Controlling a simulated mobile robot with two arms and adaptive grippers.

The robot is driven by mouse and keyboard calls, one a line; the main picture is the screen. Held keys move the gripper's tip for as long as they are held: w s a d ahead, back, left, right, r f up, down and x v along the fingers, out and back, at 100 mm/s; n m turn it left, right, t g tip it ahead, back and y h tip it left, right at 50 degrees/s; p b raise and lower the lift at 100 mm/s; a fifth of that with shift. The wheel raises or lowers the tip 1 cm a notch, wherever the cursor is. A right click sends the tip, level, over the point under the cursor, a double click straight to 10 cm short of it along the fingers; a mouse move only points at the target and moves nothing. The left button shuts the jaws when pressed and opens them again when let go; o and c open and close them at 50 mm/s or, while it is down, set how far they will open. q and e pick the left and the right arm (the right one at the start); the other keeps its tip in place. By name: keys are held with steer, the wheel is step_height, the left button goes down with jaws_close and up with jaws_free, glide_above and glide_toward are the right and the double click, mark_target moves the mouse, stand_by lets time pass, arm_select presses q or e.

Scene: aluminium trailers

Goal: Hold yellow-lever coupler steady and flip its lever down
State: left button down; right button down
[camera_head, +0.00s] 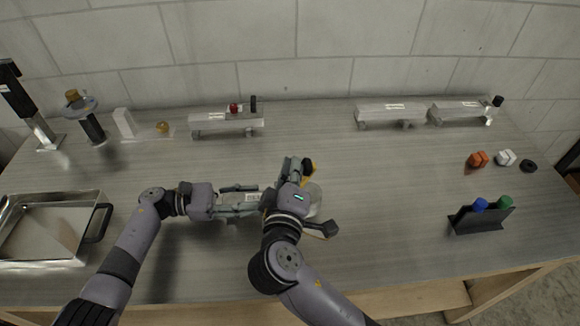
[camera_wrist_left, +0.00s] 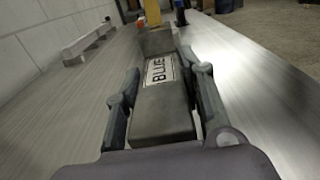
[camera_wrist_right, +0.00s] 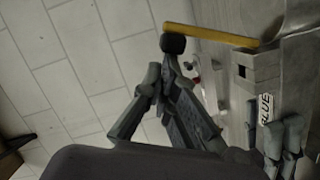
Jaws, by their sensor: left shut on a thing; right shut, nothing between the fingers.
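The grey yellow-lever coupler (camera_wrist_left: 162,110) bears a label reading BLUE and lies between the fingers of my left gripper (camera_wrist_left: 163,75). In the head view, my left gripper (camera_head: 255,199) is shut on the coupler body from its left side. In the head view, my right gripper (camera_head: 291,166) and arm hide much of the coupler.
A metal tray (camera_head: 40,230) stands at the left. Small trailers (camera_head: 225,122) and (camera_head: 390,113) stand along the back. A black holder (camera_head: 480,218) with blue and green knobs, an orange piece (camera_head: 478,159) and a white piece (camera_head: 505,157) are at the right.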

steer(key=d+m, duration=0.2)
steer(key=shift+d+f, duration=0.1)
steer(key=shift+d, duration=0.25)
steer(key=d+f+m+g+y, duration=0.1)
steer(key=d+f+m+y, duration=0.2)
steer(key=d+f+m, duration=0.2)
steer(key=shift+d+m, duration=1.05)
steer(key=shift+m, duration=0.65)
steer(key=shift+y, duration=0.3)
steer(key=shift+s, duration=0.1)
steer(key=v, duration=0.7)
steer(key=shift+s, duration=0.15)
